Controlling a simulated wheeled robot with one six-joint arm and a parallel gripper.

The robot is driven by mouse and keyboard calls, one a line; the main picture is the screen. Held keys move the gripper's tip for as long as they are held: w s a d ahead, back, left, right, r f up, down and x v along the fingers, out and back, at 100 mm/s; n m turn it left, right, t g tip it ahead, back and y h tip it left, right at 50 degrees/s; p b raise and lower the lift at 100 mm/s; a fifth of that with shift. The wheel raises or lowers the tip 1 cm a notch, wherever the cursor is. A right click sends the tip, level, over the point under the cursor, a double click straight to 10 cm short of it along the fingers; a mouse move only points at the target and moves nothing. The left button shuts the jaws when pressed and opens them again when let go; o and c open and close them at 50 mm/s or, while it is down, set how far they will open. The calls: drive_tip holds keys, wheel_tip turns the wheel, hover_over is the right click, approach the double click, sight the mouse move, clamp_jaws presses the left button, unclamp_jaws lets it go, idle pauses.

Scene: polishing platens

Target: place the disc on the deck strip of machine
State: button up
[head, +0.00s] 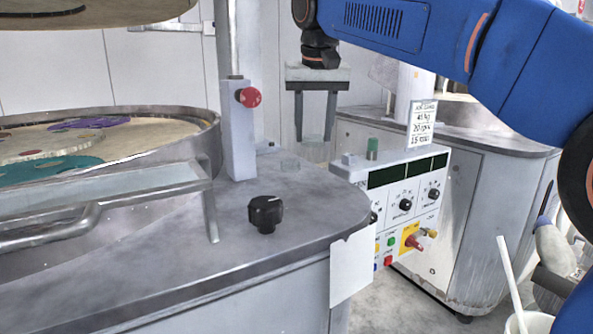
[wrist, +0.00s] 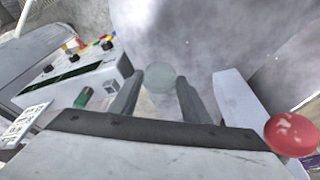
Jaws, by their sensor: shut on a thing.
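My gripper (head: 315,138) hangs fingers-down near the back corner of the near machine's grey deck (head: 310,215). In the wrist view, a pale, see-through greenish disc (wrist: 160,80) shows between the fingertips of my gripper (wrist: 160,84), and the jaws are shut on it. The disc is hard to make out between the fingers in the head view. A small clear round piece (head: 290,163) shows just below and left of the fingertips there; I cannot tell whether it is the same disc. The deck also fills the upper part of the wrist view (wrist: 225,35).
A red stop button (head: 249,97) on a grey post stands left of my gripper. A black knob (head: 265,213) sits on the deck. A control panel (head: 405,200) with a green lamp stands to the right. The round platen rim (head: 212,140) is at left.

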sight(315, 145)
drive_tip(key=shift+f, duration=4.75)
drive_tip(key=shift+f, duration=0.1)
drive_tip(key=o, duration=1.4)
drive_tip(key=v, duration=1.2)
drive_tip(key=shift+d, duration=0.1)
